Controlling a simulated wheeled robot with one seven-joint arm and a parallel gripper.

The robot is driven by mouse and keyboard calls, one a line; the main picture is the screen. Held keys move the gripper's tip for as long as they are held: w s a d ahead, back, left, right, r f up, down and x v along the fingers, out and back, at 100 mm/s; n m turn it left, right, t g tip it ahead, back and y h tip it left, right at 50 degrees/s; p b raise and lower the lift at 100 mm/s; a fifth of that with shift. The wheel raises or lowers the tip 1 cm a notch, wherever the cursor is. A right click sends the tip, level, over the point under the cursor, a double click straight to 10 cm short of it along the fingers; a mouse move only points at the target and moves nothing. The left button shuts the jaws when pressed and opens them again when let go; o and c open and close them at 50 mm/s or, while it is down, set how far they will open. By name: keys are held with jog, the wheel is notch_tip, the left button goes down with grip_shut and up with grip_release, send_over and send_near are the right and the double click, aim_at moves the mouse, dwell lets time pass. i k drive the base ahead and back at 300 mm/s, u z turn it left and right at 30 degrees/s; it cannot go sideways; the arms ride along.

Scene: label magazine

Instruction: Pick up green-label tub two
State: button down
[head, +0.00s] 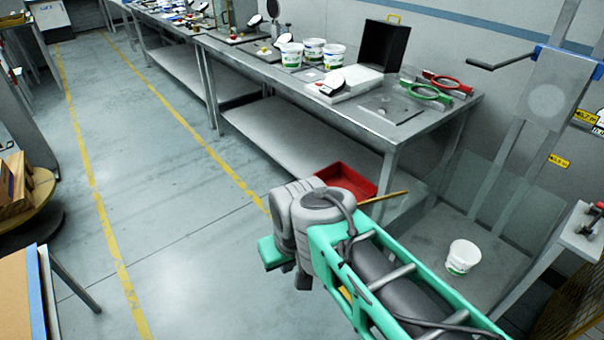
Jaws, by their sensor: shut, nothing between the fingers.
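Three white tubs with green and blue labels stand close together on the long grey bench: a left tub (291,54), a middle tub (313,50) and a right tub (333,57). Another white tub with a green label (462,257) stands apart at the lower right, by the clear panels. I cannot read which one is tub two. My gripper (302,280) is at the far end of my green and grey arm, over the floor in front of the bench. It is small and partly hidden by the arm; it is shut, empty and apart from every tub.
The bench (440,118) also holds a black open case (384,45), green-handled (426,92) and red-handled (447,82) tools. A red tray (346,181) lies low beyond my arm. Clear panels (487,185) stand right. The floor (170,150) at left is free.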

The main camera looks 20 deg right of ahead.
aim_at(463, 255)
jog(key=i, duration=2.5)
jog(key=z, duration=3.85)
